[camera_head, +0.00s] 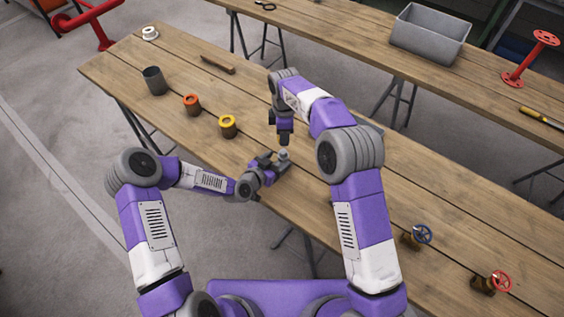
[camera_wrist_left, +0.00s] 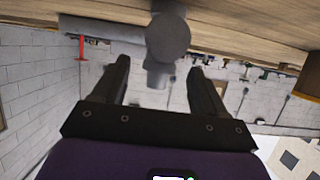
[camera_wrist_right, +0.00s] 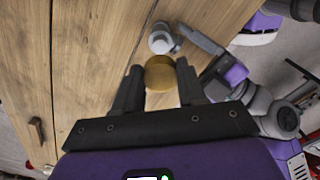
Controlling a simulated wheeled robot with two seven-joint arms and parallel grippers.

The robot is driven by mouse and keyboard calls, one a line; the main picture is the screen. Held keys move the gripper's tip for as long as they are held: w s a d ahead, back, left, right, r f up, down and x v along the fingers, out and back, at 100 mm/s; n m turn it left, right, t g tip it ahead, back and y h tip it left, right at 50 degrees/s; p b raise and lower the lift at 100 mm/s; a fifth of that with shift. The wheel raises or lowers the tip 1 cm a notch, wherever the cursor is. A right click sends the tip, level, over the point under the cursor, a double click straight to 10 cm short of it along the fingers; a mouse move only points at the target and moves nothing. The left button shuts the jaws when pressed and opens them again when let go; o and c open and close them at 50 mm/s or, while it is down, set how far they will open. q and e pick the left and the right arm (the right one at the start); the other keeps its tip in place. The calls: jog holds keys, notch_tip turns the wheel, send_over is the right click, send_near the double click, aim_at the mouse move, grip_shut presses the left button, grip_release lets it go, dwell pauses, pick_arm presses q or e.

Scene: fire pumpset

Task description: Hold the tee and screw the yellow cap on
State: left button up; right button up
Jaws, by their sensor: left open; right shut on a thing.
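My right gripper (camera_head: 285,142) points down above the tee. In the right wrist view it is shut on the yellow cap (camera_wrist_right: 160,76), with the grey tee (camera_wrist_right: 163,39) beyond it. I cannot tell whether cap and tee touch.
A yellow-ringed fitting (camera_head: 227,126), an orange-ringed fitting (camera_head: 191,105) and a grey cup (camera_head: 154,81) stand left on the table. Blue-wheeled (camera_head: 422,235) and red-wheeled (camera_head: 497,281) valves stand right. A grey bin (camera_head: 430,42) is on the back table.

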aim_at(279, 159)
pick_arm(q)
jog(key=shift+x, duration=2.05)
grip_shut()
pick_arm(e)
jog(key=shift+f, duration=2.5)
